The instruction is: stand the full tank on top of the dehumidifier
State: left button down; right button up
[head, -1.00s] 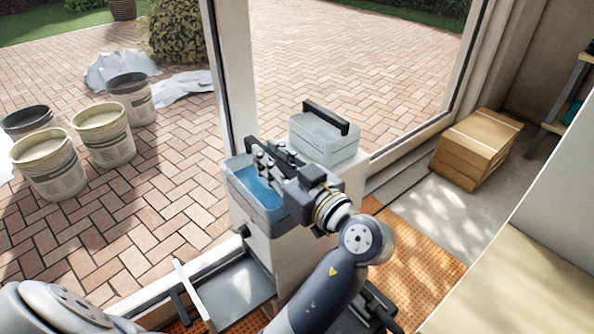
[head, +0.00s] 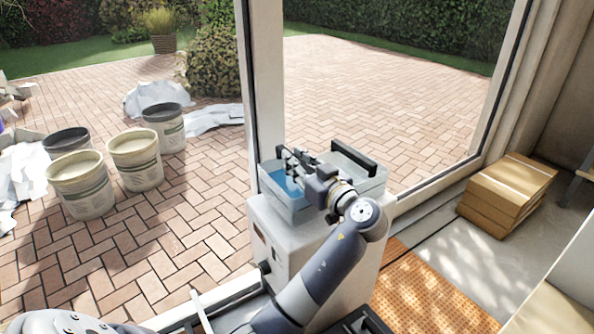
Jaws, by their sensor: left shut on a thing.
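The full tank (head: 296,212) is a clear, box-shaped container with blue water in it. My left gripper (head: 287,165) is shut on it from above, and the gripper and wrist hide part of it. The tank is upright over the near left part of the top of the white dehumidifier (head: 287,248). I cannot tell whether its base touches that top. A second clear tank (head: 376,187) with a black handle is just behind and to the right, over the dehumidifier. My arm covers part of the dehumidifier's front. My right gripper is not in view.
A door frame post (head: 262,90) stands close behind the tanks. Cardboard boxes (head: 507,193) are stacked at the right, near an orange perforated mat (head: 425,290). Several buckets (head: 135,160) stand on the brick paving outside at the left.

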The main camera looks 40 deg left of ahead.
pick_arm(q)
jog(key=shift+w+a+f, duration=0.1)
jog(key=shift+f, duration=1.45)
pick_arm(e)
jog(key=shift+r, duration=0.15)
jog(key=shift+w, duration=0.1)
pick_arm(q)
jog(key=c, duration=1.7)
grip_release()
jog(key=shift+f, duration=0.2)
jog(key=shift+o, duration=1.1)
jog(key=shift+r, duration=0.1)
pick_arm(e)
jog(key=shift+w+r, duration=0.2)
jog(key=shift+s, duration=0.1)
